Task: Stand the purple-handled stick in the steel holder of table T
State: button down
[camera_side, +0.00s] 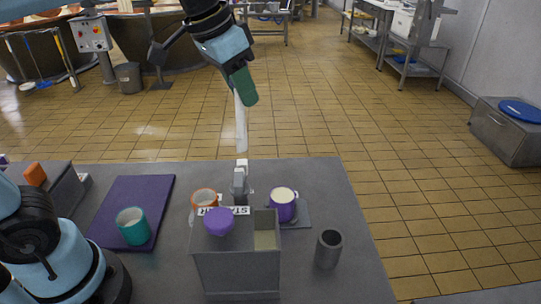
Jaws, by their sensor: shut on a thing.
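My gripper (240,73) is high above the back of the table, at the end of the blue and black wrist. It is shut on a green-handled stick (245,88) whose pale shaft (241,128) hangs down, nearly upright. The held handle looks green, not purple. A rounded purple top (219,222) shows at the left of a grey box (236,273); I cannot tell if it is a stick's handle. An open grey metal cylinder (328,250), looking like the steel holder, stands upright at the right of the table (345,205), apart from the stick. It looks empty.
A purple mug (282,209) and an orange-rimmed mug (204,197) stand behind the box. A small grey upright piece (240,183) is between them. A teal mug (132,228) is on a purple mat (150,190). An orange block (35,174) is at far left.

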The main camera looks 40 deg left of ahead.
jog(key=d+m+g+h, duration=0.25)
jog(key=d+m, duration=0.75)
jog(key=d, duration=1.1)
notch_tip(320, 180, down, 16)
jog(key=shift+w+r, duration=0.25)
jog(key=shift+w, duration=0.1)
jog(key=shift+f+h, duration=0.1)
jog(key=shift+h, duration=0.15)
jog(key=c, duration=0.9)
grip_release()
jog(key=v, duration=1.2)
